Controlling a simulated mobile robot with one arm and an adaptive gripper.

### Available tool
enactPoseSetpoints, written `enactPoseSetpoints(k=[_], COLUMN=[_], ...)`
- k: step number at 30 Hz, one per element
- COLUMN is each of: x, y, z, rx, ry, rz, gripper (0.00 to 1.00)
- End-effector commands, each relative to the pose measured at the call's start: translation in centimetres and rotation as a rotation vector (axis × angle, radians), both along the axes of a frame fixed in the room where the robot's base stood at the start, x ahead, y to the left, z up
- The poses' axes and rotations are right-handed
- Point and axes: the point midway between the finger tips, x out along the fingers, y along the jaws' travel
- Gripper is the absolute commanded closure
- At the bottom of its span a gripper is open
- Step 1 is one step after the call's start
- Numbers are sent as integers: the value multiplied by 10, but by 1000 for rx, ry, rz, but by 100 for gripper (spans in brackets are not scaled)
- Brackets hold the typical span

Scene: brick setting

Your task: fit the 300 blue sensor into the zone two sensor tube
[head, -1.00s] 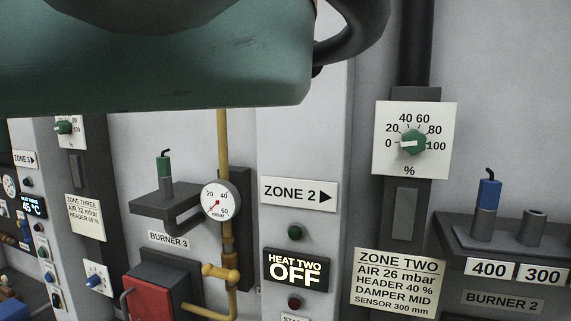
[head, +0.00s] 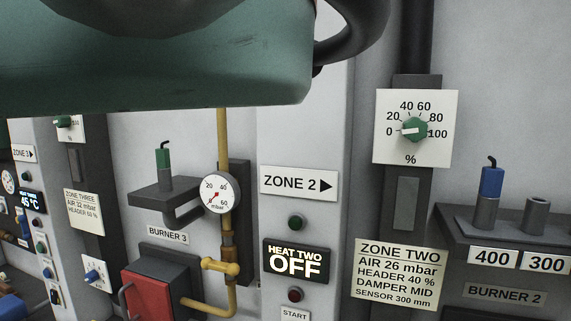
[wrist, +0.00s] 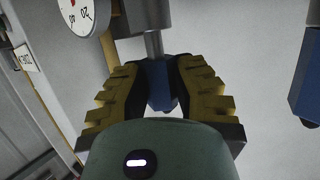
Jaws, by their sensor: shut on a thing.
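My gripper (wrist: 160,82) is shut on a blue sensor (wrist: 160,88) between its yellow ridged fingers in the wrist view. A thin grey rod (wrist: 153,45) runs from the blue body up to a wider grey piece (wrist: 146,12) at the top edge; I cannot tell whether the rod is inside it. My gripper is not in the head view. In that view another blue sensor (head: 491,183) stands upright in the holder labelled 400. The holder labelled 300 (head: 536,215) is empty. The zone two card (head: 400,273) reads sensor 300 mm.
A second blue body (wrist: 306,85) shows at the wrist view's right edge, with a gauge (wrist: 82,14) at upper left. In the head view are a gauge (head: 218,192), yellow pipe (head: 223,140), green sensor (head: 163,164) on a bracket, and a damper dial (head: 414,128). My green arm covers the upper left.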

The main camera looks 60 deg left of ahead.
Motion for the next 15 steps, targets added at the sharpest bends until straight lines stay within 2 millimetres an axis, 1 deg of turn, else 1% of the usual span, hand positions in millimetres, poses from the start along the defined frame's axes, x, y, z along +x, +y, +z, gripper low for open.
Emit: enactPoseSetpoints(k=[15], x=[0], y=[-1], z=[-13], rx=[0], ry=[-1], rz=[-2], gripper=[100])
